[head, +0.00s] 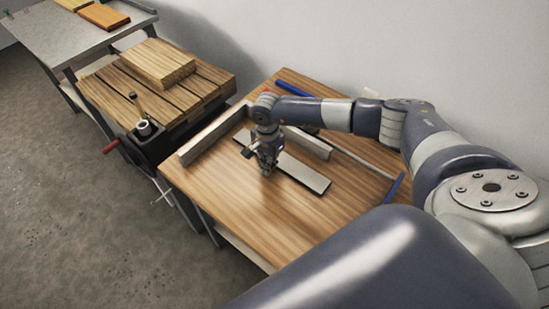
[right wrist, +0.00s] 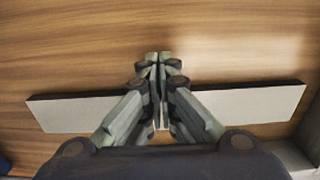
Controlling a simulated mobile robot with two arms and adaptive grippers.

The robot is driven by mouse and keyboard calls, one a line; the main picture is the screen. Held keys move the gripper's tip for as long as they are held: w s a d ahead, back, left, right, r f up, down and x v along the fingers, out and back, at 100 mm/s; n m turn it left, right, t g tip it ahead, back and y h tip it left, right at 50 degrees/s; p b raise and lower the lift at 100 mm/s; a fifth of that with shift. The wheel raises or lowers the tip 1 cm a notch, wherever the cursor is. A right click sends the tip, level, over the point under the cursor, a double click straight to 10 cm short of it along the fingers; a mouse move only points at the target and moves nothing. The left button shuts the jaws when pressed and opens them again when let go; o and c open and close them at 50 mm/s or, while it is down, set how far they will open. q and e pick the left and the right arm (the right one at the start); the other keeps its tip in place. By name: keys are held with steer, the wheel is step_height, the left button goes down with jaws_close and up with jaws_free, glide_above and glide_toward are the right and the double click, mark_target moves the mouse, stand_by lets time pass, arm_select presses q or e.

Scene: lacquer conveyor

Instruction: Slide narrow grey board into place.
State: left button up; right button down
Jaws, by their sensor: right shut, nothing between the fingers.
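The narrow grey board (head: 306,176) lies flat on the wooden table (head: 215,185), running diagonally. My right gripper (head: 267,171) points down at the board's front side, around the middle of its length. In the right wrist view, the board (right wrist: 250,105) spans nearly the full width behind the fingers. The fingertips (right wrist: 158,60) are shut together with nothing between them, beyond the board's upper edge. The gripper hides the board's middle; I cannot tell whether they touch. My left gripper is not in view.
Two pale bars, one at the left (head: 207,137) and one behind the board (head: 308,143), form a corner on the table. Blue pieces lie at the back (head: 292,90) and right edge (head: 393,188). The table's front is clear. A slatted workbench (head: 125,90) stands left.

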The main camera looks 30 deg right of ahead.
mark_target(279, 158)
steer(key=shift+w+d+b, duration=0.25)
steer(key=shift+d+b, duration=0.1)
steer(key=shift+d, duration=0.35)
steer(key=shift+w+d+b, duration=0.25)
steer(key=shift+d+b, duration=0.15)
steer(key=shift+d, duration=0.25)
steer(key=shift+w+d+b, duration=0.2)
steer(key=shift+d+b, duration=0.2)
steer(key=shift+d, duration=0.3)
steer(key=shift+w+d+b, duration=0.25)
steer(key=shift+d+b, duration=0.15)
steer(key=shift+d, duration=0.25)
steer(key=shift+a, duration=0.15)
steer(key=shift+s+a+p, duration=0.15)
steer(key=shift+s+a, duration=0.05)
steer(key=shift+a, duration=0.25)
steer(key=shift+s+a+p, duration=0.15)
steer(key=shift+s+a, duration=0.05)
steer(key=shift+a, duration=0.25)
steer(key=shift+r+p, duration=1.65)
steer(key=shift+r, duration=1.4)
steer(key=shift+f, duration=0.1)
